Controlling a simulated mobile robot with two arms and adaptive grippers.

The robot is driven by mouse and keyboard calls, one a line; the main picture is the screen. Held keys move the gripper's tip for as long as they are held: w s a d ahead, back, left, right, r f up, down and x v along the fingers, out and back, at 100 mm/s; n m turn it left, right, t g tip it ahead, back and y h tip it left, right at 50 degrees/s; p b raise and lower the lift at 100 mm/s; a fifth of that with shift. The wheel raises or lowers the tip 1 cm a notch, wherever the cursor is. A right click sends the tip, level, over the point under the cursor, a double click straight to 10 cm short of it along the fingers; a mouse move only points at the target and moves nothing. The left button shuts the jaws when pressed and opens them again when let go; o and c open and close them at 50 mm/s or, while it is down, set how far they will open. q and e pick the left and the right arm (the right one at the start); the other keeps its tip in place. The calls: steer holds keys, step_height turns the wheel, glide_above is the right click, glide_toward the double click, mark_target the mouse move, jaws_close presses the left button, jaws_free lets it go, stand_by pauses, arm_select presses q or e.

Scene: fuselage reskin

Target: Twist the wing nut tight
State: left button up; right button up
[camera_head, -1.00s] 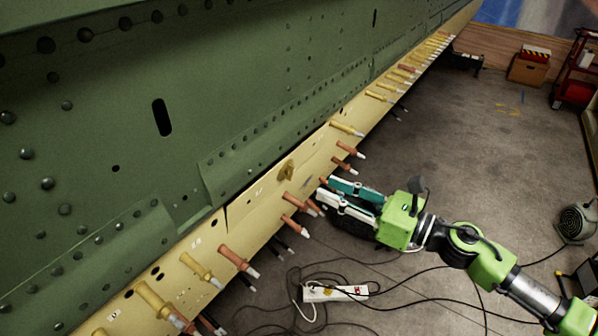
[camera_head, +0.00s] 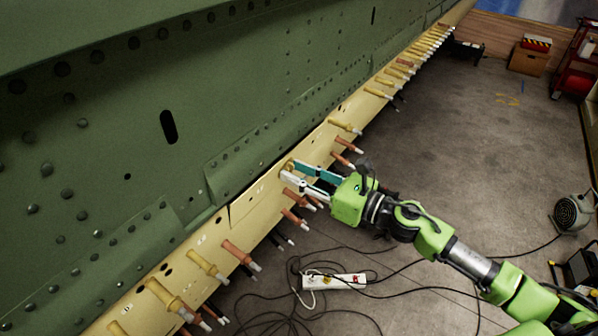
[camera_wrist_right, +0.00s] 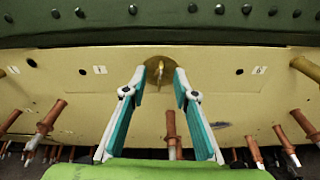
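The wing nut (camera_wrist_right: 159,66) is small and brass-coloured and sits on the yellow skin strip (camera_wrist_right: 225,75) below the green fuselage panel. In the head view the wing nut (camera_head: 290,165) shows at the fingertips, partly covered. My right gripper (camera_head: 290,170) reaches the strip from the lower right. In the right wrist view my right gripper (camera_wrist_right: 160,76) is open, with one fingertip on each side of the wing nut. Gaps show between the nut and both fingertips, and I cannot tell how close in depth they are. My left gripper is not in view.
Copper and yellow pin fasteners (camera_head: 240,254) stick out along the strip, several close to my right gripper. One copper pin (camera_wrist_right: 171,130) shows between the fingers. A power strip (camera_head: 334,281) and cables lie on the floor. Open floor (camera_head: 460,150) extends to the right.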

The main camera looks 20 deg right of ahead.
jaws_close()
